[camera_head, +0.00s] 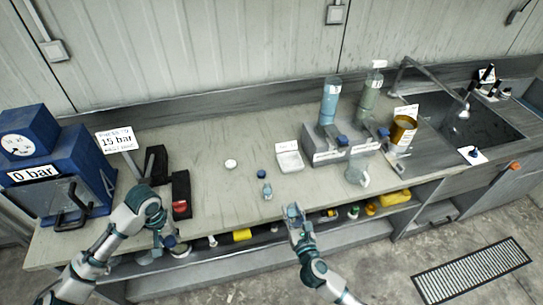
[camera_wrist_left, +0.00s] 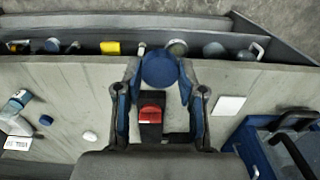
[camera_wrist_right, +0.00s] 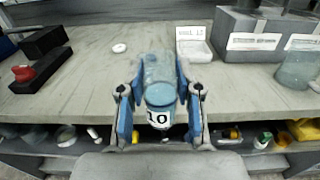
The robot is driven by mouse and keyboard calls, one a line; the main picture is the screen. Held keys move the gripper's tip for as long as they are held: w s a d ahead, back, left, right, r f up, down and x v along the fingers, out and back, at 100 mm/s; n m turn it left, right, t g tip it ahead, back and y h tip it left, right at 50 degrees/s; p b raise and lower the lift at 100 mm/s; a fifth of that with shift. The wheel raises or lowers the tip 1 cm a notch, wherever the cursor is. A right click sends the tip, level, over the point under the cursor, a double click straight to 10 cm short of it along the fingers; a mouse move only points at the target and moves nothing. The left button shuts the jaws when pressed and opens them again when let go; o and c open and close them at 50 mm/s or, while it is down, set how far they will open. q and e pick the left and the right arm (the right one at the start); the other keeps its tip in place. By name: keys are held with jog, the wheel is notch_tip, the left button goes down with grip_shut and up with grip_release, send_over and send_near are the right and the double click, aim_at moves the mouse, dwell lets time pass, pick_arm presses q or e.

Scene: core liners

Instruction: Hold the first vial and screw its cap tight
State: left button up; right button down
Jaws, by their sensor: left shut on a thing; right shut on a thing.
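My right gripper (camera_head: 297,222) is shut on a clear vial (camera_wrist_right: 158,78) with pale blue contents and a label reading 10, at the bench's front edge. No cap shows on this vial. My left gripper (camera_head: 165,232) is shut on a round dark blue cap (camera_wrist_left: 160,68), further left near the front edge. The held cap and vial are well apart. Another small vial (camera_head: 267,191) stands on the bench, with a loose blue cap (camera_head: 262,174) behind it; that cap also shows in the left wrist view (camera_wrist_left: 45,119).
A white round piece (camera_head: 231,163) and a white tray (camera_head: 289,161) lie on the bench (camera_head: 215,200). A blue press (camera_head: 60,175) and a black block with a red knob (camera_head: 180,207) stand left. Bottles in a grey rack (camera_head: 342,148) and a sink (camera_head: 470,128) are right.

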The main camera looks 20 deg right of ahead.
jog(key=s+a+r+n+g+y, duration=0.1)
jog(key=a+n+g+y, duration=0.3)
jog(key=a+n+y, duration=0.4)
jog(key=a+y, duration=0.3)
jog(key=a, duration=0.3)
jog(key=shift+s+a+y, duration=0.2)
jog(key=shift+s+y, duration=0.1)
pick_arm(q)
jog(key=shift+d, duration=0.15)
jog(key=d+r+m, duration=0.1)
jog(key=d+r, duration=0.3)
jog(key=d, duration=0.4)
jog(key=d+r+m, duration=0.2)
jog(key=d+r, duration=0.2)
jog(key=d, duration=0.4)
jog(key=s+d+r+m, duration=0.1)
jog(key=d+r, duration=0.3)
jog(key=d, duration=0.4)
jog(key=shift+d, duration=0.3)
pick_arm(e)
jog(key=shift+d, duration=0.1)
pick_arm(q)
jog(key=shift+r, duration=0.1)
